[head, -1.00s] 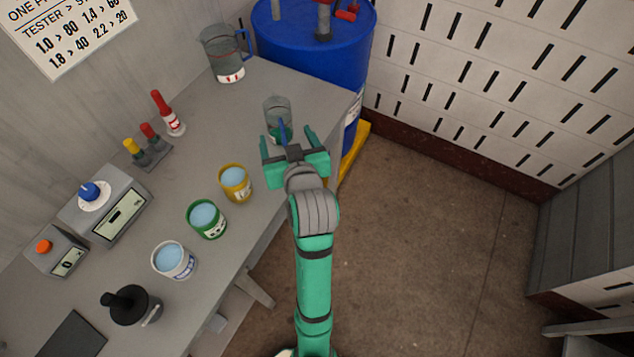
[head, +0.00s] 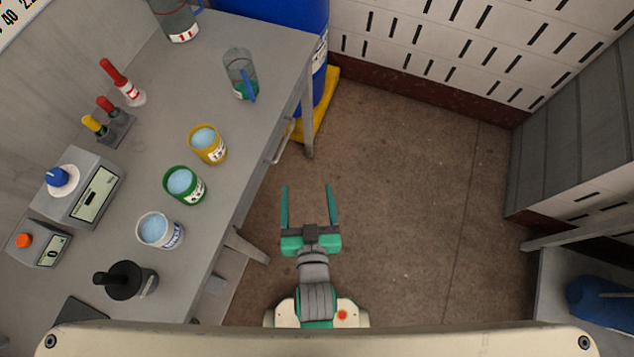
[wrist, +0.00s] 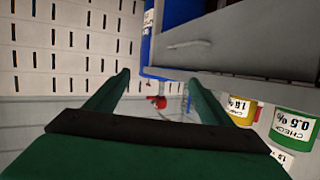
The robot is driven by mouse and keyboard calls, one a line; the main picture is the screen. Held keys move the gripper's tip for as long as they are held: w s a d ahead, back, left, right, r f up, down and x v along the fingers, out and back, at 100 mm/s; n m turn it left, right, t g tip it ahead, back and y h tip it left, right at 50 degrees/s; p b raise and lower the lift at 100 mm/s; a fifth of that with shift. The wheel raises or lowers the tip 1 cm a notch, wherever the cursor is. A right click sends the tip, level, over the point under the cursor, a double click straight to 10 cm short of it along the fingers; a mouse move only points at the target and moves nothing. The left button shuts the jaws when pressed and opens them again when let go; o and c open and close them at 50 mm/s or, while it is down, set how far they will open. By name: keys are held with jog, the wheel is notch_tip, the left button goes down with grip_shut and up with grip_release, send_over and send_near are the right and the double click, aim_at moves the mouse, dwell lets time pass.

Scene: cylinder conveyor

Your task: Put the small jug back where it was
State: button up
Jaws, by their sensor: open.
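The small jug (head: 239,75) is clear, with a blue handle and a green lower part. It stands upright on the grey bench (head: 265,40) near its far right end, apart from everything else. My gripper (head: 309,190) is open and empty, over the floor to the right of the bench and well away from the jug. Its two green fingers (wrist: 155,95) also show spread in the wrist view, with nothing between them. The jug cannot be made out in the wrist view.
A larger jug (head: 177,20) stands behind. Yellow (head: 208,144), green (head: 185,185) and white (head: 159,231) cups line the bench's front edge. A blue drum (head: 285,18) stands beyond the bench. The floor (head: 410,200) around my gripper is clear.

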jog(key=s+d+r+h, duration=0.1)
jog(key=s+d, duration=0.1)
jog(key=s, duration=1.2)
jog(key=shift+s+d+r+m+t, duration=0.2)
jog(key=shift+s+r+m+t, duration=0.1)
jog(key=shift+s+r+t, duration=0.1)
